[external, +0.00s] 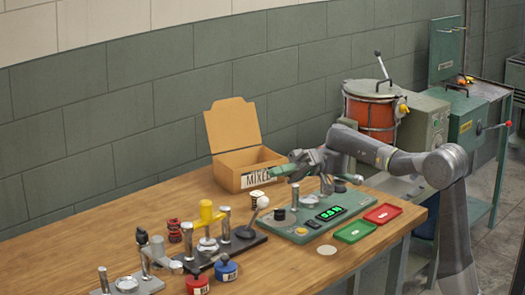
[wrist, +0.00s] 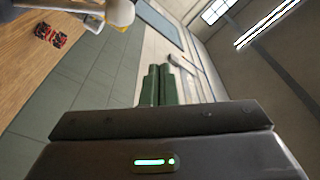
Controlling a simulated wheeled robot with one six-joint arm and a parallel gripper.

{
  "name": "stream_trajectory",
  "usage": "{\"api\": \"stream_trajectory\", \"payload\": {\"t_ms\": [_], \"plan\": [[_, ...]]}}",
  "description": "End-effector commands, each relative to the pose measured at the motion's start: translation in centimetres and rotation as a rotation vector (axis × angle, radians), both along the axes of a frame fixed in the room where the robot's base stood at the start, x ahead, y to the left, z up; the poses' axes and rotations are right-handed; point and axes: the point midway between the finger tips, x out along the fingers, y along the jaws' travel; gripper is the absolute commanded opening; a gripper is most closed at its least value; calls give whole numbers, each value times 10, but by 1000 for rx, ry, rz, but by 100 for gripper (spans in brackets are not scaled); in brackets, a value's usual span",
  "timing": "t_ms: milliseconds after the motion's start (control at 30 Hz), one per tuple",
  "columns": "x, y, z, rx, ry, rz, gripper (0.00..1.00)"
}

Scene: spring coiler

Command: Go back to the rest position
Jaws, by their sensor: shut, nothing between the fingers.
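My gripper (external: 272,171) is above the workbench, in front of the open cardboard box (external: 228,183) marked "MIXED". Its green fingers point left in the external view. In the wrist view the fingers (wrist: 163,86) lie side by side, shut, with nothing seen between them. My arm reaches in from the right, over the green tester (external: 296,232) with a lit green display, and hides part of the box and tester.
A green tray (external: 355,232) and a red tray (external: 383,213) lie right of the tester. A yellow-topped press (external: 207,213) and red and blue pots (external: 226,268) stand at left. A white rounded part (wrist: 118,12) shows near my gripper.

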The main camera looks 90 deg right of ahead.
Motion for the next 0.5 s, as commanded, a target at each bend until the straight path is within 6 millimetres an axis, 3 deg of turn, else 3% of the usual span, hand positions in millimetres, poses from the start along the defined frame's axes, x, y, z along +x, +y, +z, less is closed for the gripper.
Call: {"api": "stream_trajectory", "payload": {"t_ms": [167, 200, 500], "plan": [[0, 0, -39, 5, 4, 1, 0], [5, -1, -27, 17, 16, 1, 0], [29, -6, -24, 103, 100, 4, 0]]}}
